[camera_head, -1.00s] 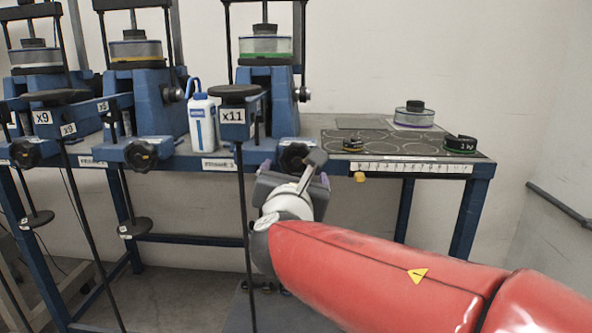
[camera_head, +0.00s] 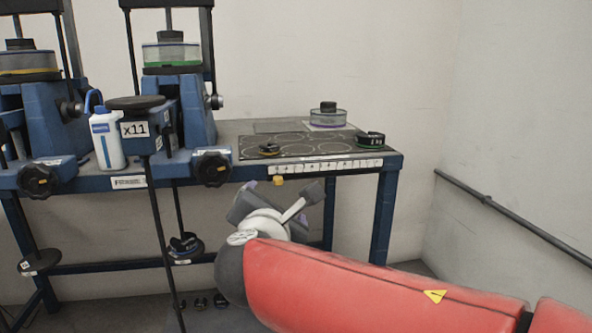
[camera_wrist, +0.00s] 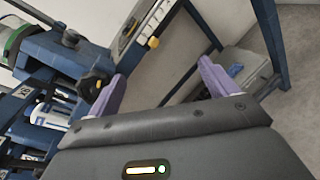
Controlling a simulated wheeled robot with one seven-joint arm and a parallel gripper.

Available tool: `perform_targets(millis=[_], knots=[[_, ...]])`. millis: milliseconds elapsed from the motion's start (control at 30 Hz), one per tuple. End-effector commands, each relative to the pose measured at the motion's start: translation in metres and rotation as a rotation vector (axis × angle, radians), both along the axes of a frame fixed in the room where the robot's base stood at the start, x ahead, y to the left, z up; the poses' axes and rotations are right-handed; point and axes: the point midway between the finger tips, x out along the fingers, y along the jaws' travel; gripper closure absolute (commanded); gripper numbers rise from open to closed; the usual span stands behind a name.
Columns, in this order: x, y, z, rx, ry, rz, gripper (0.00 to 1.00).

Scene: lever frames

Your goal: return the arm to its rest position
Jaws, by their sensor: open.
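My red arm (camera_head: 370,290) reaches in from the lower right in the head view. My gripper shows in the wrist view as two purple fingers, spread apart with nothing between them (camera_wrist: 160,88). In the head view my gripper (camera_head: 262,204) is partly hidden by my own wrist. It appears in front of the table's front edge and below the level of the tabletop. I cannot tell its exact distance from the table.
The blue table (camera_head: 385,215) carries lever frames, one labelled x11 (camera_head: 135,129), with a hanging rod in front. A white bottle (camera_head: 107,140) stands beside it. A dark mat (camera_head: 310,145) holds small weights. A wall rail (camera_head: 490,203) runs at right; the floor between looks clear.

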Motion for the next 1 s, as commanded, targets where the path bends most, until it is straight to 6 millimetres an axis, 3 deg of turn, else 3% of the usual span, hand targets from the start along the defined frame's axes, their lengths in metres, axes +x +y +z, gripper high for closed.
perform_targets(millis=[33, 200, 300, 400, 533, 700, 1000], knots=[[-0.003, -0.042, -0.009, 0.127, 0.056, -0.112, 0.15], [-0.042, -0.152, -0.061, 0.637, 0.225, -0.517, 0.15], [-0.079, -0.194, -0.094, 0.957, 0.286, -0.761, 0.15], [-0.119, -0.218, -0.123, 1.279, 0.32, -0.996, 0.15], [-0.162, -0.225, -0.152, 1.658, 0.333, -1.253, 0.15], [-0.191, -0.216, -0.169, 1.983, 0.334, -1.45, 0.15], [-0.198, -0.211, -0.173, 2.091, 0.338, -1.51, 0.15]])
